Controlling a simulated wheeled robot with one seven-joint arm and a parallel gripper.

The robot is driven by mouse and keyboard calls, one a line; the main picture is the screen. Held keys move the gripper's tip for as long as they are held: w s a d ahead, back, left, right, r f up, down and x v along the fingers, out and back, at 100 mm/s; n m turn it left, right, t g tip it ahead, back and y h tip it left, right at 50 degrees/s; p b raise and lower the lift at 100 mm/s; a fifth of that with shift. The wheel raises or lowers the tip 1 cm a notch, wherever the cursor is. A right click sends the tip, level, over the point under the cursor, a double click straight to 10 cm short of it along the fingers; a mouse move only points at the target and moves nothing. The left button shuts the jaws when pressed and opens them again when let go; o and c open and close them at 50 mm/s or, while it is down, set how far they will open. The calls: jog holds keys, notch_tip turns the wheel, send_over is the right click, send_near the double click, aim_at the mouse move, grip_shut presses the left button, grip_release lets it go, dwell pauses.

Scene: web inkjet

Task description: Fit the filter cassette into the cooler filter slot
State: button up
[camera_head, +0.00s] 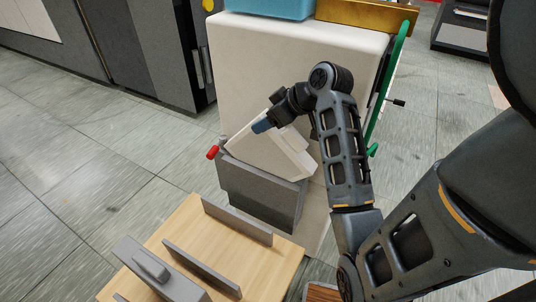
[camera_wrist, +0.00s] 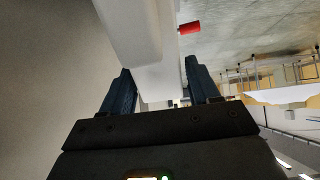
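My gripper (camera_head: 264,125) is at the upper left edge of a white wedge-shaped piece (camera_head: 275,155), which sits tilted on top of a grey box (camera_head: 260,195) at the cabinet's front. In the wrist view the blue fingers (camera_wrist: 160,88) stand wide apart, with pale surfaces beyond and between them; I see no clear grip. A grey block with a raised handle (camera_head: 158,275), which looks like the filter cassette, stands on the wooden tabletop (camera_head: 185,235), away from my gripper. I cannot see an open slot; the white piece and my arm cover the grey box's top.
A red knob (camera_head: 212,152) sticks out left of the grey box and shows close to the right finger in the wrist view (camera_wrist: 189,28). Grey upright rails (camera_head: 236,221) stand on the tabletop. The white cabinet (camera_head: 290,55) rises behind. The tiled floor (camera_head: 90,160) at left is clear.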

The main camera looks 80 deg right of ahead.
grip_shut()
dwell(0.3)
jog(key=shift+r, duration=0.1)
